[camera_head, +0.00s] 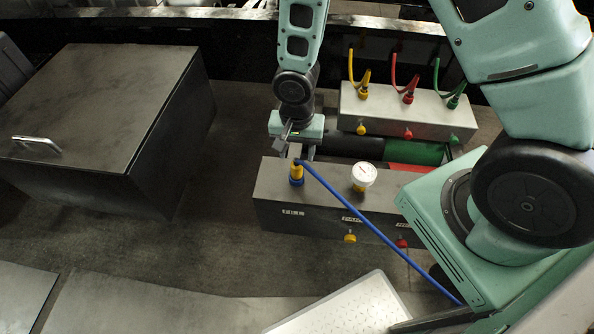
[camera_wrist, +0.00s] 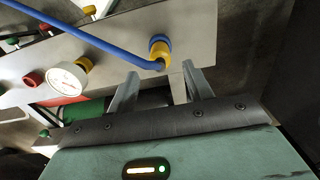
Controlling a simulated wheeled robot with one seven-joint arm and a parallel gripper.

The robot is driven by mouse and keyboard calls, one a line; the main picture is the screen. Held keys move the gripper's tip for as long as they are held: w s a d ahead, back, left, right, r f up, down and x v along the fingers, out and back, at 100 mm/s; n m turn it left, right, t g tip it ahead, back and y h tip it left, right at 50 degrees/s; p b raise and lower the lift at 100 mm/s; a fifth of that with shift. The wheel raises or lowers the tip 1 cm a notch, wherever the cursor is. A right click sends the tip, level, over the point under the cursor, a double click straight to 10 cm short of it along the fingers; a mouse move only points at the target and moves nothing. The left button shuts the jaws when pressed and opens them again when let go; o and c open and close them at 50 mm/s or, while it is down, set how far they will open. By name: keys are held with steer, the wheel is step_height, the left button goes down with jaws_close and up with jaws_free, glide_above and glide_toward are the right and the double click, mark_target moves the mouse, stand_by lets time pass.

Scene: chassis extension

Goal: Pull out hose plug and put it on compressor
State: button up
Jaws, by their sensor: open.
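The hose plug (camera_head: 297,173) has a yellow body and a blue collar. It stands upright on top of the dark grey box (camera_head: 325,198), near its left end. A blue hose (camera_head: 375,231) runs from it to the lower right. My gripper (camera_head: 299,148) is just behind the plug, open and empty. In the wrist view the plug (camera_wrist: 159,53) lies a little beyond the gap between the two fingertips of my gripper (camera_wrist: 160,75), apart from both. I cannot tell for sure which box is the compressor.
A gauge (camera_head: 363,176) stands on the dark box right of the plug. Behind is a light grey box (camera_head: 405,110) with yellow, red and green plugs and hoses. Green and red cylinders (camera_head: 410,152) lie between the boxes. A large dark case (camera_head: 95,115) stands at left.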

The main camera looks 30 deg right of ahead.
mark_target(297, 164)
step_height(297, 164, down, 8)
steer(key=b, duration=0.7)
steer(key=shift+f, duration=0.25)
stand_by(0.7)
steer(key=c, duration=0.7)
steer(key=o, duration=1.2)
steer(key=shift+r, duration=0.15)
step_height(297, 164, up, 17)
steer(key=shift+r+p, duration=0.15)
steer(key=shift+p, duration=0.6)
